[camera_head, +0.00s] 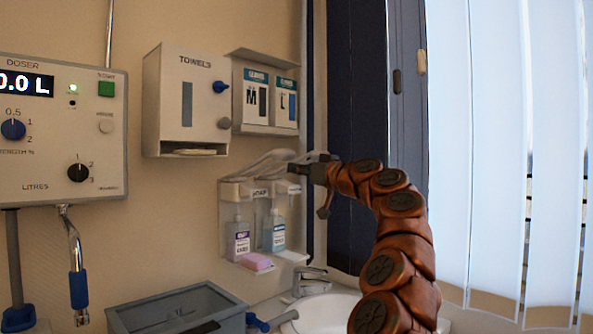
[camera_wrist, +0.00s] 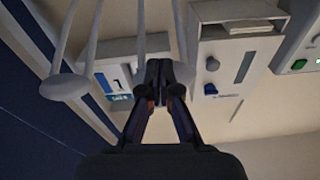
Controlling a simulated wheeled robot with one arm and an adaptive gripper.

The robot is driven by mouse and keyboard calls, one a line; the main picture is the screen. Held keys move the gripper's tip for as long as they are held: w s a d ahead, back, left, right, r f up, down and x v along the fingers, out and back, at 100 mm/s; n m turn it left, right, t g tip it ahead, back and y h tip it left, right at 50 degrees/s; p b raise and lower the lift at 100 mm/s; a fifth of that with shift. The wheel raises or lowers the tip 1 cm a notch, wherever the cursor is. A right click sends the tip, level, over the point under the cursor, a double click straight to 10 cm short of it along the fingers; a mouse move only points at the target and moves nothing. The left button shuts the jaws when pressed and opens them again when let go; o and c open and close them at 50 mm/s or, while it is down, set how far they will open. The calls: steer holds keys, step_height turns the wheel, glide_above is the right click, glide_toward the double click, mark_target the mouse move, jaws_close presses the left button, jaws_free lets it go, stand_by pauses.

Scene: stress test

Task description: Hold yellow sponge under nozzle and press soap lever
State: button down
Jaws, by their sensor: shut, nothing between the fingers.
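The soap dispenser (camera_head: 230,187) is a white wall bracket holding two bottles, one with a purple label (camera_head: 238,242) and one with a blue label (camera_head: 275,235). Long pale levers (camera_head: 268,158) reach out from its top; they also show in the wrist view, one with a rounded end (camera_wrist: 64,87). A pink sponge-like block (camera_head: 257,262) lies on the ledge below the bottles. I see no yellow sponge. My gripper (camera_head: 294,168) is shut and empty, beside the levers; contact is unclear. In the wrist view, my fingertips (camera_wrist: 158,70) meet near the levers. The nozzles are hard to make out.
A towel box (camera_head: 165,100) and glove boxes (camera_head: 262,93) hang above the dispenser. A doser panel (camera_head: 50,125) with a hose is at left. A grey bin (camera_head: 170,305) and a white sink (camera_head: 318,315) with a tap (camera_head: 308,280) stand below.

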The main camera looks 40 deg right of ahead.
steer(key=s+d+r, duration=0.1)
steer(key=s+r, duration=0.3)
steer(key=s, duration=0.6)
steer(key=shift+d+r, duration=0.3)
steer(key=shift+d, duration=0.1)
stand_by(0.8)
